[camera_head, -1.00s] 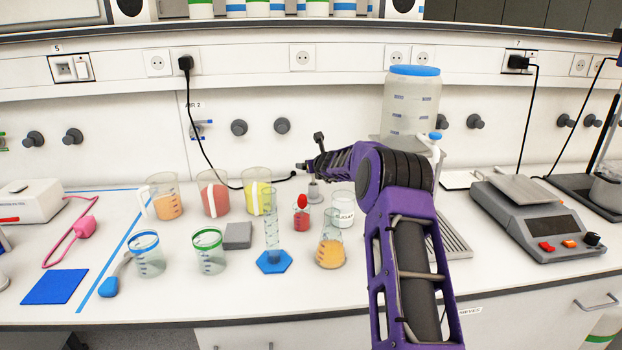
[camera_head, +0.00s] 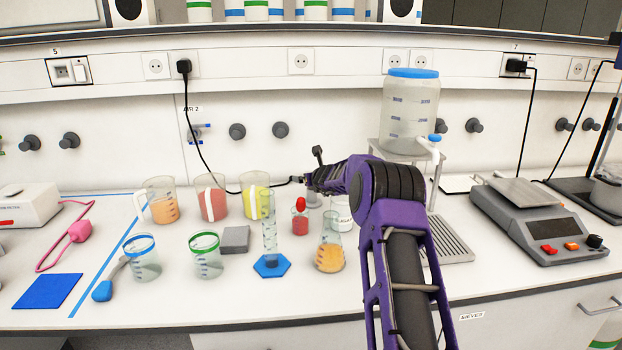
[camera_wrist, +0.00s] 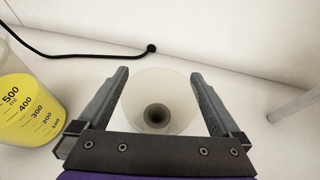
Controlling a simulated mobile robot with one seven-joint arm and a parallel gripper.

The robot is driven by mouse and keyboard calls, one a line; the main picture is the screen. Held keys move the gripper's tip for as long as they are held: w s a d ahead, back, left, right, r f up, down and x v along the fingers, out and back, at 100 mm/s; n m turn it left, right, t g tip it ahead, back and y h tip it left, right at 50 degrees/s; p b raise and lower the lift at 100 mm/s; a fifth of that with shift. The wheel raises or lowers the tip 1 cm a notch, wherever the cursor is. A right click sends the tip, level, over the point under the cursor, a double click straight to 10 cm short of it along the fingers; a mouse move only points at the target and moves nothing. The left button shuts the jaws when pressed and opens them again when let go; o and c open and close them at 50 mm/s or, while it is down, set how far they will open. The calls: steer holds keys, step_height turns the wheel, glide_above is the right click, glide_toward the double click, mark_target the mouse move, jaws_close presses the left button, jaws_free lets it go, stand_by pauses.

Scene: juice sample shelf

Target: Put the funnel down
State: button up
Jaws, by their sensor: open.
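The funnel (camera_wrist: 157,92) is a pale, translucent cone with a dark round hole at its centre, seen from above in the wrist view. My gripper (camera_wrist: 158,74) is open, with one finger on each side of the funnel. The fingers look close to its rim, but I cannot tell whether they touch it. In the head view my gripper (camera_head: 308,181) is low over the back of the bench, right of the yellow beaker.
The yellow beaker (camera_wrist: 30,105) stands close left of my gripper. A red-topped item (camera_head: 300,218), a measuring cylinder (camera_head: 269,235), an orange flask (camera_head: 330,257) and a white-labelled jar (camera_head: 342,222) stand in front. A large dispenser (camera_head: 410,115) stands to the right.

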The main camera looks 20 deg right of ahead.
steer(key=shift+r, duration=0.3)
steer(key=shift+s+f, duration=0.15)
steer(key=shift+s, duration=0.05)
steer(key=b+v, duration=0.4)
steer(key=v, duration=0.7)
steer(key=shift+s+r, duration=0.3)
